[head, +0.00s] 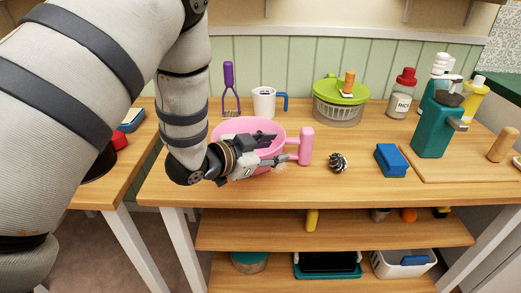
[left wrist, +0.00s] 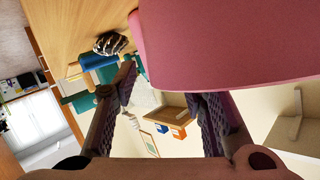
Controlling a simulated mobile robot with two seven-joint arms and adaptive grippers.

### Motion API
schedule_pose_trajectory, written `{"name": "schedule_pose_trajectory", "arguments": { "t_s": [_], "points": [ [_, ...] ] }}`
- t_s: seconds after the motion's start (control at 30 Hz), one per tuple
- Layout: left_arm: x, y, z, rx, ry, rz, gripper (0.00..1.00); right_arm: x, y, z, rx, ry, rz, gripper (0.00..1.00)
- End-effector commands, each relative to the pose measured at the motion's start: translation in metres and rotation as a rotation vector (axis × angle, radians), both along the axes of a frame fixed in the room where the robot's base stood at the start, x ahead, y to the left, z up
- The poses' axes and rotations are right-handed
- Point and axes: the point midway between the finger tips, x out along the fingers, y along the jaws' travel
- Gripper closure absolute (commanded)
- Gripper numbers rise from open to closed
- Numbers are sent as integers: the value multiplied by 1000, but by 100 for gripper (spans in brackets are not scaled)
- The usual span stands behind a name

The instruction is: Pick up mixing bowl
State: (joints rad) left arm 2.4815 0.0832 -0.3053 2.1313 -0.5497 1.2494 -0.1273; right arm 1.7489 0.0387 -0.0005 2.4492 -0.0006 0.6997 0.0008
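The pink mixing bowl (head: 236,127) stands on the wooden counter, with a thick pink upright handle (head: 306,146) at its right. My left gripper (head: 281,157) reaches across the front of the bowl, fingers pointing right towards the handle, and hides part of the bowl. A large pink surface (left wrist: 235,45), probably the bowl's wall, fills the upper right there, close to the fingers. I cannot tell whether they touch. My right gripper is in neither view.
A dark whisk-like ball (head: 338,162) and a blue block (head: 391,160) lie right of the bowl. A white mug (head: 264,103), green-lidded spinner (head: 339,102) and rice bottle (head: 402,95) stand behind. A teal dispenser (head: 434,125) stands at the right. The counter's front strip is clear.

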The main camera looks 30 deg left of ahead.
Motion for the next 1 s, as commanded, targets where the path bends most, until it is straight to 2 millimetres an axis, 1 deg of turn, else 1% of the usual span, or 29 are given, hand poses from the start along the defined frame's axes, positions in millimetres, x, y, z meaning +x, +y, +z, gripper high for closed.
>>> {"name": "schedule_pose_trajectory", "arguments": {
  "t_s": [0.03,0.1,0.27,0.3,0.47,0.83,0.93,1.0],
  "points": [
    [5,-2,-6,0,4,0,61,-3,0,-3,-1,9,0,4],
    [10,-2,-6,-1,4,1,61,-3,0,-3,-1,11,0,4],
    [10,-3,-4,-1,1,1,61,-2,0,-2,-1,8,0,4],
    [10,-3,-4,-2,0,1,64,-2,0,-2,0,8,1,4],
    [10,-2,-4,-2,0,2,100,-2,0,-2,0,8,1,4],
    [10,-3,-3,-2,1,0,100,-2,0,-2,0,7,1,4],
    [10,-3,6,-2,-3,0,100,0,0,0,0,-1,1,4],
    [11,-3,18,-1,-6,-1,100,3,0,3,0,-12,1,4]
  ]
}}
